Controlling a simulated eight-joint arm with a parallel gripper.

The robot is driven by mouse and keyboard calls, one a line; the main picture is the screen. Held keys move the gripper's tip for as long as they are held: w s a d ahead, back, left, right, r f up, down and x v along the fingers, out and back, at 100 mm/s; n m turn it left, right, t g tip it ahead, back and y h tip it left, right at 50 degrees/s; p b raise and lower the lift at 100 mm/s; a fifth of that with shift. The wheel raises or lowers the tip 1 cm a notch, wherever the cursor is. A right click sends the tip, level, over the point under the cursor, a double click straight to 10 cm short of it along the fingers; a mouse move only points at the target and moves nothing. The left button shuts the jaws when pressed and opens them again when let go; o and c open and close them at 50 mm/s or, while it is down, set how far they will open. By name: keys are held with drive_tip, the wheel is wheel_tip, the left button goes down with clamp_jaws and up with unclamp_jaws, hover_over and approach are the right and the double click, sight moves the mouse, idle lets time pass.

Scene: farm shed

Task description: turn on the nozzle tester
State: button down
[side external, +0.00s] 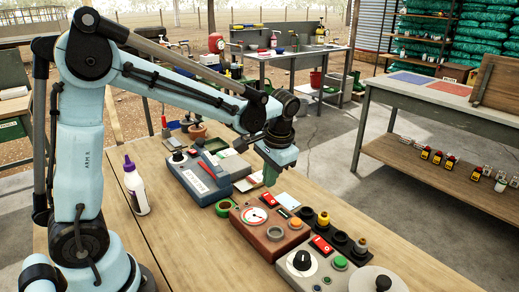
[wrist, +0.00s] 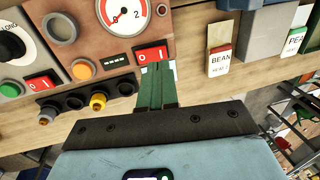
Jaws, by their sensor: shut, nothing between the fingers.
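A brown box (side external: 246,234) with a round red-and-white gauge stands on the wooden bench; it also shows in the wrist view (wrist: 176,22). I read no label naming it the nozzle tester. It has a red rocker switch (wrist: 152,53) marked 1 and 0, beside a small dark display (wrist: 115,60). The switch also shows in the side view (side external: 268,200). My gripper (side external: 270,178) has green fingers, shut and empty, pointing down above the box's back edge. In the wrist view the fingertips (wrist: 158,68) lie right by the rocker and overlap its lower edge; contact cannot be told.
A grey box (side external: 325,272) with a black dial and its own red switch (side external: 321,245) stands nearby. A blue-grey device (side external: 207,180) and green tape roll (side external: 224,208) are to the left. A white bottle (side external: 135,187) stands near my arm.

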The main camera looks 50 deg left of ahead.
sight(267, 195)
drive_tip(key=shift+a+f, duration=0.2)
drive_tip(key=shift+f, duration=0.7)
drive_tip(key=shift+a+f, duration=0.15)
drive_tip(key=shift+f, duration=0.75)
drive_tip(key=shift+a+f+h, duration=0.2)
drive_tip(key=shift+f+h, duration=0.05)
drive_tip(key=shift+h, duration=0.15)
drive_tip(key=shift+d, duration=0.2)
drive_tip(key=shift+d, duration=0.8)
drive_tip(key=shift+r, duration=0.1)
wheel_tip(267, 195, up, 14)
drive_tip(key=d, duration=0.2)
drive_tip(key=shift+d, duration=0.35)
